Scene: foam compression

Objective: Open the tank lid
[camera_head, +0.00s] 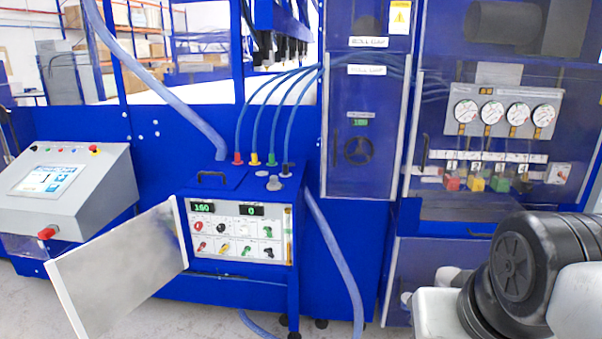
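A blue tank cabinet (240,279) stands in the middle of the view. On the left of its top is a flat blue lid (228,184) with a dark handle (213,176). The lid appears to lie flat and closed on the top. My gripper is not in view; only black and white parts of my arm show at the lower right, well apart from the cabinet.
A pale door (118,266) swings open from the cabinet's front left, baring a switch panel (240,232) with two green displays. Several blue hoses (262,118) rise from colored fittings on the top. A grey console (65,190) stands left, gauges (505,112) right.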

